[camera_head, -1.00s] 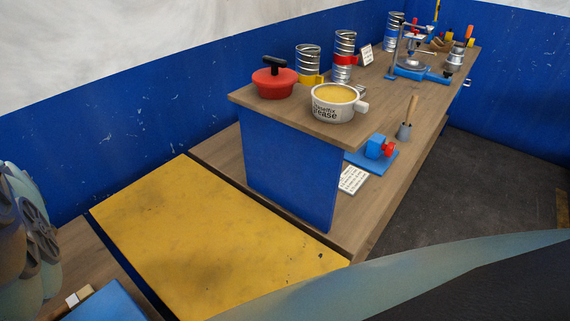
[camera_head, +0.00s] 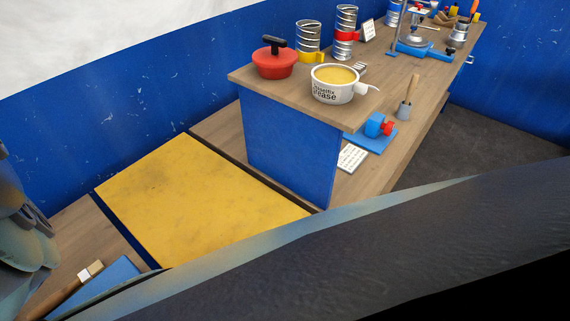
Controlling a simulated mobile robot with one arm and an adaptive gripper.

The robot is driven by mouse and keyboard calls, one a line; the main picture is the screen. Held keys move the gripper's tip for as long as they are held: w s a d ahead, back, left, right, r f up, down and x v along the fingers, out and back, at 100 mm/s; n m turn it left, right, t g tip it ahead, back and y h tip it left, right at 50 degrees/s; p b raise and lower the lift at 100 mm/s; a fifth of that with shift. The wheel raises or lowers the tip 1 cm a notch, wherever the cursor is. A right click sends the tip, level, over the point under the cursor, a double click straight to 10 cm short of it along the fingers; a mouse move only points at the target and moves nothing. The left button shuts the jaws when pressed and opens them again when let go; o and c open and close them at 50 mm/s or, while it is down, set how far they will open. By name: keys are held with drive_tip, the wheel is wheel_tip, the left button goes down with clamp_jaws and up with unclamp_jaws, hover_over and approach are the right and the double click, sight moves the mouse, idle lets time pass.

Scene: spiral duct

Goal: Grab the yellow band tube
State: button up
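The yellow band tube (camera_head: 308,36) is a silver spiral tube with a yellow band near its base. It stands upright on the wooden bench top, behind the red pot and the grease pot. A similar tube with a red band (camera_head: 346,25) stands just to its right. A tube with a blue band (camera_head: 393,14) is farther back, cut by the top edge. The fingertips of my gripper cannot be made out in the head view. A large dark, teal-edged part, likely mine, fills the lower right foreground.
A red pot with a black handle (camera_head: 274,63) and a white grease pot (camera_head: 334,92) stand in front of the tube. A small white sign (camera_head: 367,31) and a blue-based stand (camera_head: 425,50) are to the right. A yellow panel (camera_head: 200,200) lies clear below.

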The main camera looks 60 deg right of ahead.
drive_tip(key=shift+c, duration=0.2)
clamp_jaws()
idle(0.5)
